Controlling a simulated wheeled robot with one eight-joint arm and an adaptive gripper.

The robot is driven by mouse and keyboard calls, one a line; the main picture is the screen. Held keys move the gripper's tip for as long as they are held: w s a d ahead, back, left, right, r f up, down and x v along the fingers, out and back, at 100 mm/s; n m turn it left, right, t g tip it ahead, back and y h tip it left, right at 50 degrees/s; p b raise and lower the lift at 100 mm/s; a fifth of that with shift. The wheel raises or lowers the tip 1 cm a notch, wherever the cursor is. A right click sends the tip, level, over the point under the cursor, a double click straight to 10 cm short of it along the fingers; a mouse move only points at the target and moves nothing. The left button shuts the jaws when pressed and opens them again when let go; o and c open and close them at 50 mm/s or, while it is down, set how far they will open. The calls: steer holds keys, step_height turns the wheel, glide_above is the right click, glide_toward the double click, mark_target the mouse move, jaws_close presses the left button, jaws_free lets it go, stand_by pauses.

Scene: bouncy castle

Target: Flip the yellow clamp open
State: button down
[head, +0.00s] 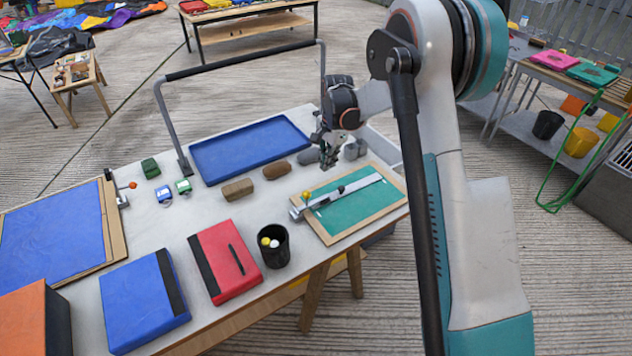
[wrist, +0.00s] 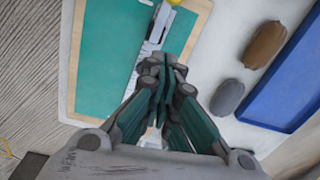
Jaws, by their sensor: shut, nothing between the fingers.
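The yellow clamp shows as a yellow knob (head: 306,195) at the left end of a metal bar (head: 345,193) that lies across a green board (head: 335,221) with a wooden frame. In the wrist view the yellow knob (wrist: 174,2) is cut off by the top edge. The bar (wrist: 155,35) runs from it down behind my fingers. My gripper (head: 329,160) is above the table, near the far edge of the green board, apart from the knob. In the wrist view my gripper (wrist: 168,62) has its fingers together, with nothing held. The clamp's lower parts are too small to tell.
Grey and brown blocks (head: 276,170) lie left of my gripper, beside a blue tray (head: 205,165). A black cup (head: 285,252) with balls and a red case (head: 212,245) stand nearer. A black-barred metal frame (head: 240,62) rises over the table's far side.

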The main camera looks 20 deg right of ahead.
stand_by(0.3)
steer(key=b, duration=0.3)
glide_toward(316, 200)
steer(key=d+f, duration=0.1)
steer(key=w+d+f, duration=0.1)
steer(key=f, duration=0.1)
steer(key=w+d+f, duration=0.1)
steer(key=f, duration=0.1)
steer(key=shift+w+f, duration=0.15)
steer(key=shift+f, duration=0.05)
steer(key=shift+s+a+r+b, duration=0.15)
steer(key=shift+s+a+r, duration=0.15)
steer(key=shift+a, duration=0.25)
steer(key=shift+s+a+r+b, duration=0.15)
steer(key=shift+s+a+r, duration=0.15)
steer(key=shift+a, duration=0.2)
steer(key=shift+s+a+r, duration=0.2)
steer(key=shift+a+r, duration=0.05)
steer(key=shift+a, duration=0.2)
steer(key=shift+a+r, duration=0.1)
steer(key=shift+s+a+r+h, duration=0.15)
steer(key=shift+r+h, duration=0.05)
steer(key=shift+h, duration=0.1)
